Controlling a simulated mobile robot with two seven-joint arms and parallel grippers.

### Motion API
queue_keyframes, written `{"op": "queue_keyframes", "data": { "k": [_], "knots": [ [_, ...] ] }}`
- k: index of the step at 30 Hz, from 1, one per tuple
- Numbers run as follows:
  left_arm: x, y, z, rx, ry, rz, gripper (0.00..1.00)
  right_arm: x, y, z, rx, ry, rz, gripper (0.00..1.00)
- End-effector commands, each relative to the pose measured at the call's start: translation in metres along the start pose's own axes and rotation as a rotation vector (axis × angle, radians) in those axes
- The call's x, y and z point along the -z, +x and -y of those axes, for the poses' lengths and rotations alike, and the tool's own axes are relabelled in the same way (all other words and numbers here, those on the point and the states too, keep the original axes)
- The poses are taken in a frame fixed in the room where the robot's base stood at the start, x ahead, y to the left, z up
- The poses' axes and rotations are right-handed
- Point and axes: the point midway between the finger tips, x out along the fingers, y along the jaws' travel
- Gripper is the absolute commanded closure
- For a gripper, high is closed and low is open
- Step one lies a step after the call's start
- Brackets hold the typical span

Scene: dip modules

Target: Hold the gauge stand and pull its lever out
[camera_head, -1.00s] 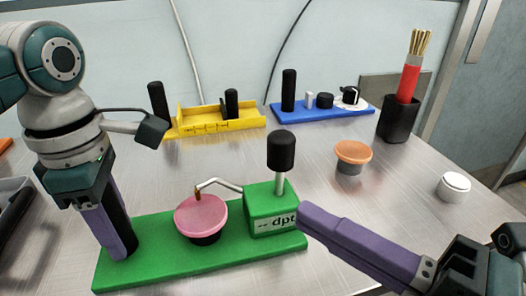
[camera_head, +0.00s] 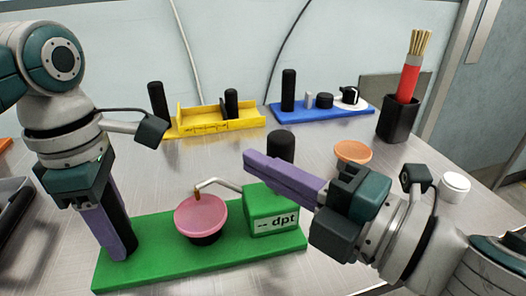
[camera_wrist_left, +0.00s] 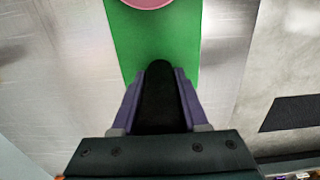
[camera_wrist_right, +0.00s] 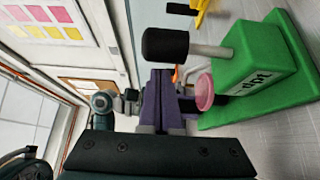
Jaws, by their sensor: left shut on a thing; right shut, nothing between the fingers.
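The gauge stand is a long green base (camera_head: 165,262) with a black post at its left end, a pink dish (camera_head: 202,213) and a green block (camera_head: 272,212) marked "dpt". The lever, a rod with a black knob (camera_head: 281,147), stands up from the block. In the right wrist view the knob (camera_wrist_right: 165,46) and pale rod (camera_wrist_right: 210,51) are clear. My left gripper (camera_head: 118,250) is shut on the black post (camera_wrist_left: 160,100). My right gripper (camera_head: 250,160) is shut and empty, its fingers crossing in front of the lever and hiding its rod in the head view. I cannot tell whether they touch.
A yellow stand (camera_head: 215,124) and a blue stand (camera_head: 325,111) stand at the back. An orange-topped cup (camera_head: 353,152), a white-lidded jar (camera_head: 454,186) and a black holder (camera_head: 398,120) with red-wrapped sticks stand at the right. A grey tray (camera_head: 12,205) sits at the left edge.

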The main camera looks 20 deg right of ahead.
Motion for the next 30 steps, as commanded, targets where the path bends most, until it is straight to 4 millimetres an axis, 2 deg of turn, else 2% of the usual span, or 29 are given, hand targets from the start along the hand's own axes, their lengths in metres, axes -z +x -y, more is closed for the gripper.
{"op": "queue_keyframes", "data": {
  "k": [6,30],
  "knots": [
    [0.0,0.001,0.0,0.001,0.001,0.0,1.0,-0.011,-0.004,0.0,0.0,0.001,0.0,1.0],
    [0.0,0.001,0.0,0.001,0.001,0.0,1.0,-0.015,-0.007,0.0,-0.043,0.068,-0.001,1.0]
  ]
}}
